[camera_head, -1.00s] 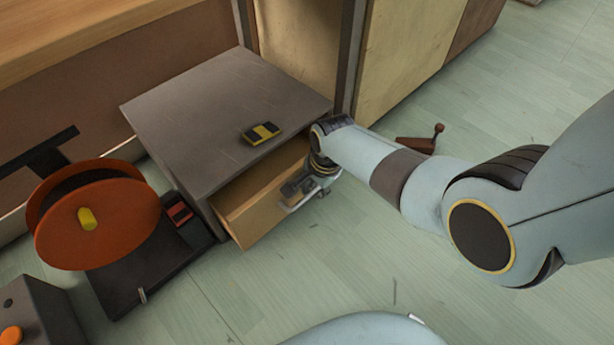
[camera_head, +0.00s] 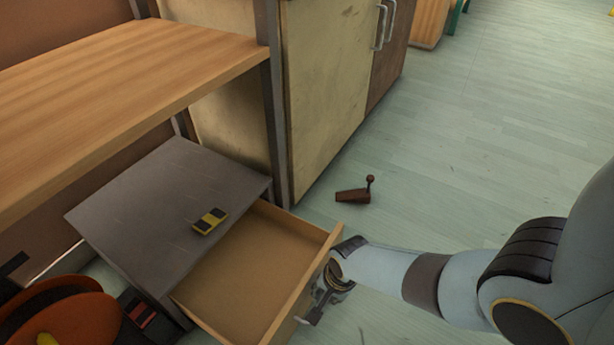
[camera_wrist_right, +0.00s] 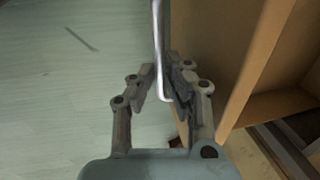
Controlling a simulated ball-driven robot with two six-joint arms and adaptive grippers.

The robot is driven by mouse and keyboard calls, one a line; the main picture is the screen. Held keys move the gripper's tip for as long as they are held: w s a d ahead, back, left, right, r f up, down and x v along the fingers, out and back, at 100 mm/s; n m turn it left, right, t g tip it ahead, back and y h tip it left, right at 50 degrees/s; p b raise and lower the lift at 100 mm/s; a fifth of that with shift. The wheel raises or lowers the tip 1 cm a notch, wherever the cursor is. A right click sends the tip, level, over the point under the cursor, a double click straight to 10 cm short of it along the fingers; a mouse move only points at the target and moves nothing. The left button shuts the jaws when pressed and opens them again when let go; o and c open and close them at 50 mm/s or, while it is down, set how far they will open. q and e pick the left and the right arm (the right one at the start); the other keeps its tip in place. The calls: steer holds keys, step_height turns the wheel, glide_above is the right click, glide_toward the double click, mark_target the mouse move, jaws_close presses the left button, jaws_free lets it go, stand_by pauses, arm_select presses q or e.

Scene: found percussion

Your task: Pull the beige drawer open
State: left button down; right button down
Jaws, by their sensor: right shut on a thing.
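The beige drawer (camera_head: 239,285) stands well out of the grey cabinet (camera_head: 150,205) in the head view. Its inside is visible and looks empty. My right gripper (camera_head: 318,308) is at the outer face of the drawer front, low and partly hidden by my own wrist. In the right wrist view my right gripper (camera_wrist_right: 163,82) has its fingers on either side of the thin metal handle (camera_wrist_right: 157,35), shut on it. The drawer front (camera_wrist_right: 255,70) shows there just right of the fingers. My left gripper is not in view.
A yellow and black box (camera_head: 209,221) lies on the cabinet top. An orange reel (camera_head: 62,318) stands at lower left. A wooden tabletop (camera_head: 130,85) overhangs the cabinet's back. A small brown wedge-shaped thing (camera_head: 353,195) lies on the floor.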

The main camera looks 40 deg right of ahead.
steer(key=shift+s+d+p, duration=0.15)
steer(key=shift+s+d, duration=0.1)
steer(key=shift+s, duration=0.4)
steer(key=shift+s+d+p, duration=0.15)
steer(key=shift+s+d, duration=0.05)
steer(key=shift+s, duration=0.45)
steer(key=c, duration=1.4)
jaws_free()
steer(key=shift+r, duration=0.1)
steer(key=r, duration=0.4)
steer(key=s+r, duration=0.1)
steer(key=r, duration=0.2)
steer(key=s+r, duration=0.1)
steer(key=r, duration=0.3)
steer(key=shift+s+d+r, duration=0.1)
steer(key=shift+d+r, duration=0.2)
steer(key=shift+d, duration=0.1)
